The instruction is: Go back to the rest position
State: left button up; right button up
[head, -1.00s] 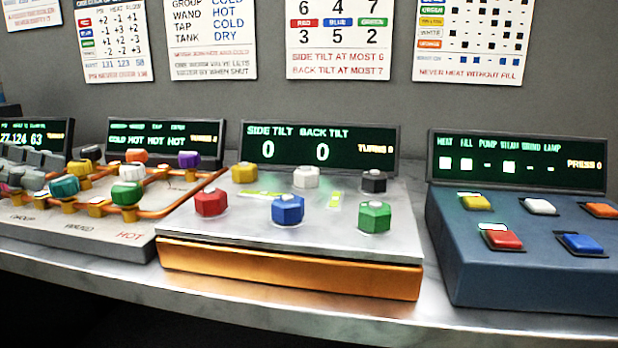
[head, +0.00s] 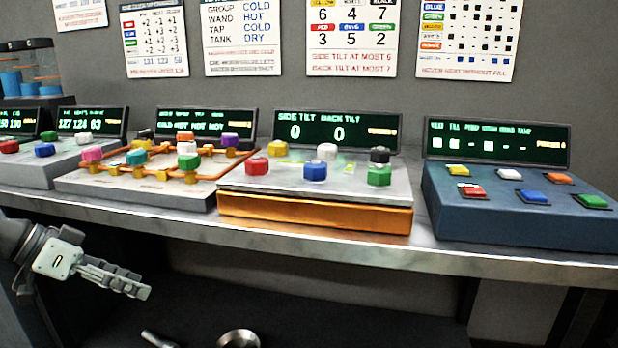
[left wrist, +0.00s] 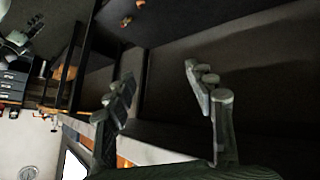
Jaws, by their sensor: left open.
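My left gripper (head: 115,277) is at the lower left of the head view, below the front edge of the bench and clear of everything on it. In the left wrist view the two fingers of the left gripper (left wrist: 162,92) stand wide apart with nothing between them. My right gripper does not show in either view. No object is held.
On the bench (head: 330,242) stand a tilt panel (head: 310,220) with coloured knobs, a blue button box (head: 510,225), a valve panel (head: 135,190) with orange pipes and further consoles at left. Dark space lies under the bench. Posters (head: 350,40) hang behind.

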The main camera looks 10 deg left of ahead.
pick_arm(q)
jog(key=s+d+f+n+g+y, duration=0.1)
jog(key=s+d+f+y, duration=0.15)
jog(key=f, duration=0.55)
jog(key=s+d+f+n+g+y, duration=0.1)
jog(key=s+f, duration=0.2)
jog(key=f, duration=0.6)
jog(key=s+d+f+n+y, duration=0.1)
jog(key=s+d+f+n, duration=0.1)
jog(key=f, duration=0.6)
jog(key=s+d+f+y, duration=0.4)
jog(key=s+d+f, duration=0.3)
jog(key=s, duration=0.5)
notch_tip(320, 180, down, 3)
jog(key=shift+s+d+r+n+g+p, duration=0.15)
jog(key=shift+s+n+g+p, duration=0.15)
jog(key=shift+n+p, duration=0.15)
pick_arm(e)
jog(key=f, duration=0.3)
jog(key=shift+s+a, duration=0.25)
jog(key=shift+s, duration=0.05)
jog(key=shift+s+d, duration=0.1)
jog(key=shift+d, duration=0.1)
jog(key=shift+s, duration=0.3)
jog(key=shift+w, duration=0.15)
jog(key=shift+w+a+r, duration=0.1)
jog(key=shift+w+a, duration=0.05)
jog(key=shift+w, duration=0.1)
